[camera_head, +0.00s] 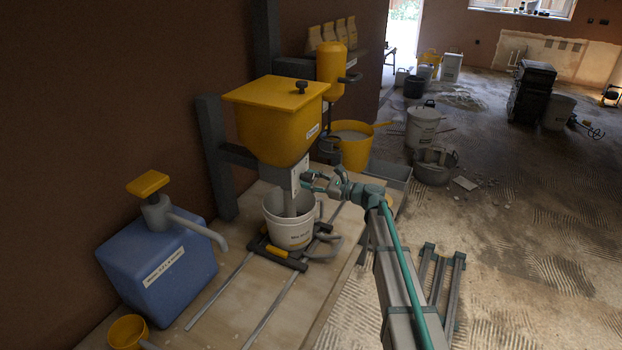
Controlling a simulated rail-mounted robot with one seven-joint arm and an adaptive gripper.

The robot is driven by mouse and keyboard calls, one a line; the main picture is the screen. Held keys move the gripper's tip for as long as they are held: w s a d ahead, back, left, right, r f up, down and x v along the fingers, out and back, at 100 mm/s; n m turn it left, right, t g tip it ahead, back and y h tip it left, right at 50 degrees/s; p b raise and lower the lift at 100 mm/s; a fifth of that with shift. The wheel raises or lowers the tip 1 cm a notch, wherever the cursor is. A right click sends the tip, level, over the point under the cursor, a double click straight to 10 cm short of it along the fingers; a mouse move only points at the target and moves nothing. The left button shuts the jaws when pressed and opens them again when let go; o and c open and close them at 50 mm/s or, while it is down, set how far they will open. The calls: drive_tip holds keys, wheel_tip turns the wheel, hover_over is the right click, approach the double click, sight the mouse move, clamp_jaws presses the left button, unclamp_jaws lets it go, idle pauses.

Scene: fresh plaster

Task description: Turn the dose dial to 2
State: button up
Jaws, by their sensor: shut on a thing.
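A yellow hopper (275,133) with a flat yellow lid and a dark knob stands on the workbench. A pale plate (297,184) is on its outlet below, and a white bucket (290,229) stands under the outlet. My gripper (308,180) reaches in from the right and is shut at the right side of the plate, where the dose dial seems to be. The dial is mostly hidden by my fingers, and its numbers and pointer cannot be read.
A blue container (158,268) with a yellow pump top and a small yellow cup (127,332) are at the bench's left. The bucket sits by a yellow and black carriage (272,252) on rails. A yellow tub (352,151) and grey bin (390,173) stand behind.

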idle(0.3)
drive_tip(key=o, duration=1.1)
drive_tip(key=shift+o, duration=0.2)
drive_tip(key=shift+d, duration=0.1)
drive_tip(key=v, duration=1.2)
